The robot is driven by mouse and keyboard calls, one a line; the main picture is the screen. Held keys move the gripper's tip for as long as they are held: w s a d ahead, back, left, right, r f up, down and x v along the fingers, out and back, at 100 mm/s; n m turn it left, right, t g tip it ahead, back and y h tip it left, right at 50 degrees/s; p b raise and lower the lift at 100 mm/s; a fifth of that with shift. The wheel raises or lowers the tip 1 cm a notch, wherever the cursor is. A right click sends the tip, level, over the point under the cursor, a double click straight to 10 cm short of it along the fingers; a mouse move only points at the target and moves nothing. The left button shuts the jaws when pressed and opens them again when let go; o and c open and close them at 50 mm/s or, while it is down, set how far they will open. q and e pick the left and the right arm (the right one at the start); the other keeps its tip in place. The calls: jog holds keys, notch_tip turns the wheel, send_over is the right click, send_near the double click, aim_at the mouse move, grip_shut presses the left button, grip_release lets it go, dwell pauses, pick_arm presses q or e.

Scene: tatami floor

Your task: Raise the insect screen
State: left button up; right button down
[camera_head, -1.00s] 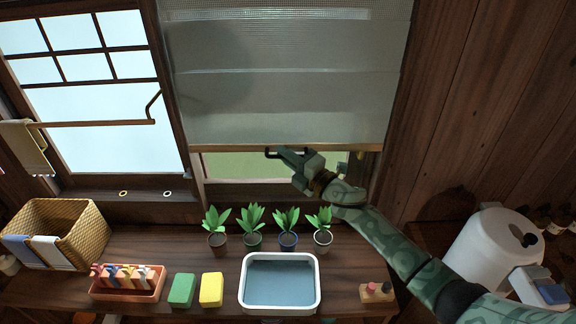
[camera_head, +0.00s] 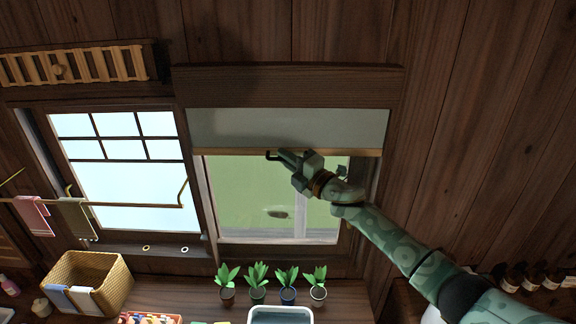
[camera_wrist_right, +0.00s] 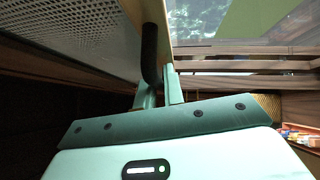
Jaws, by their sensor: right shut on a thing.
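The insect screen (camera_head: 240,128) is a grey mesh panel hanging from a dark wooden box at the top of the right-hand window. Its pale wooden bottom bar (camera_head: 225,152) is in the upper part of the window opening, with open window and a green view below it. A dark handle (camera_head: 271,155) sits on the bar. My right gripper (camera_head: 287,158) is at the bar, shut on the handle. In the right wrist view the fingers (camera_wrist_right: 158,92) meet the dark handle (camera_wrist_right: 150,52), with mesh (camera_wrist_right: 70,35) at left. My left gripper is not in view.
Several potted plants (camera_head: 287,286) stand on the counter below the window, beside a white basin (camera_head: 280,312). A wicker basket (camera_head: 95,275) stands at left. A towel rail (camera_head: 130,204) crosses the left window. Dark bottles (camera_head: 533,277) stand at lower right.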

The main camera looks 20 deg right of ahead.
jog(key=shift+r, duration=0.2)
jog(key=c, duration=1.8)
grip_release()
jog(key=shift+s+d+f, duration=0.15)
jog(key=shift+s+d, duration=0.05)
jog(key=shift+s, duration=0.05)
jog(key=shift+b+v, duration=1.55)
jog(key=shift+v, duration=6.35)
